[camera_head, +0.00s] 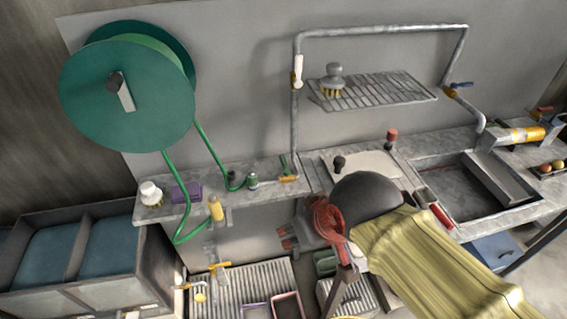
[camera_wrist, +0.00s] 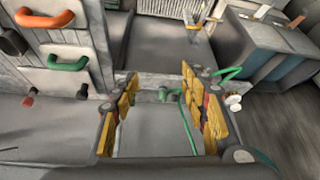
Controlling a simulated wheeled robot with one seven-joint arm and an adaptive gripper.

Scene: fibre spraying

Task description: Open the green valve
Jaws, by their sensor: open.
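The green valve (camera_head: 285,165) shows in the head view as a small upright green lever on an orange-yellow body, on the pipe at the back of the grey counter. My gripper (camera_head: 285,237) is in front of and below the counter, apart from the valve. In the wrist view my gripper (camera_wrist: 162,103) is open, with yellow pads spread wide and nothing held. A small green part (camera_wrist: 163,94) shows beyond the fingers; I cannot tell whether it is the valve.
A green hose reel (camera_head: 125,95) hangs at left, its hose looping past the counter. A wire rack (camera_head: 372,90) and sink (camera_head: 470,190) lie right.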

